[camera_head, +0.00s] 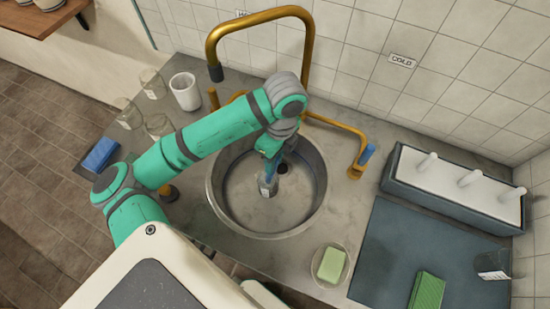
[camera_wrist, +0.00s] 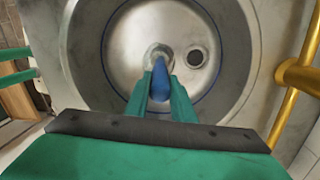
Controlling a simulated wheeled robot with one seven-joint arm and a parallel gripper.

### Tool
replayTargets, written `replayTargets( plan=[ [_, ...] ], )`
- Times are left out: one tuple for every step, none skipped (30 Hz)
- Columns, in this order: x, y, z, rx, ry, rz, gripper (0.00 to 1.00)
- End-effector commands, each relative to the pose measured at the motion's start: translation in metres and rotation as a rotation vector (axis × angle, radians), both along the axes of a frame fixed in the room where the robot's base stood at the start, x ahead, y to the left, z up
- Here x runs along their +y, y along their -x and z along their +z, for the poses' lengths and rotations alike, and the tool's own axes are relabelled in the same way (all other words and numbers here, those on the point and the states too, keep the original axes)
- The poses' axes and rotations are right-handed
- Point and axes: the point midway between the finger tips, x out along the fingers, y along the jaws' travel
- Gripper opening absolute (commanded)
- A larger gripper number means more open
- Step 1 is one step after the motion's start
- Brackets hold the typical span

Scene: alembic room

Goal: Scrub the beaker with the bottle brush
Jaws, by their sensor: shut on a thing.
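My gripper (camera_head: 272,157) reaches down into the round metal sink and is shut on the blue handle of the bottle brush (camera_wrist: 160,80).
The sink (camera_head: 236,215) has a brass tap (camera_head: 211,45) behind it and a drain (camera_wrist: 196,58). Glassware and a white cup (camera_head: 185,92) stand left. A green soap block (camera_head: 331,265), a dark mat (camera_head: 400,240) and a pegged rack (camera_head: 450,199) lie right.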

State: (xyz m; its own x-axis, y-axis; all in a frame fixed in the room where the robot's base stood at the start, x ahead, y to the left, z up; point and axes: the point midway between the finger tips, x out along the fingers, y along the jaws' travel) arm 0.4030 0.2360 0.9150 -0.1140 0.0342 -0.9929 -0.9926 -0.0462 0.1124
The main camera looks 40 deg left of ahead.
Motion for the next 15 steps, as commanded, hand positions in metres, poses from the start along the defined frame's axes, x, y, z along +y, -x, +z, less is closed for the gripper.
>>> replayTargets(
  plan=[
    [-0.001, 0.003, -0.001, 0.001, 0.001, -0.001, 0.00],
    [-0.002, 0.003, -0.001, 0.002, 0.001, -0.001, 0.00],
    [-0.002, 0.004, -0.001, 0.002, 0.001, 0.000, 0.00],
    [-0.002, 0.004, -0.001, 0.002, 0.001, 0.000, 0.00],
    [-0.002, 0.004, -0.001, 0.002, 0.001, -0.001, 0.00],
    [-0.002, 0.004, -0.001, 0.003, 0.001, -0.001, 0.00],
    [-0.002, 0.004, -0.001, 0.003, 0.002, -0.001, 0.00],
    [-0.002, 0.004, -0.001, 0.003, 0.002, -0.001, 0.00],
    [-0.002, 0.004, -0.001, 0.003, 0.002, -0.001, 0.00],
    [-0.002, 0.004, -0.001, 0.003, 0.002, -0.001, 0.00],
    [-0.002, 0.004, 0.000, 0.003, 0.002, -0.001, 0.00],
    [-0.002, 0.003, 0.002, 0.003, 0.001, -0.001, 0.00],
    [-0.002, 0.003, 0.004, 0.003, 0.000, -0.001, 0.00],
    [-0.002, 0.003, 0.006, 0.002, 0.000, -0.001, 0.00],
    [-0.002, 0.003, 0.009, 0.002, -0.001, -0.001, 0.00]
  ],
)
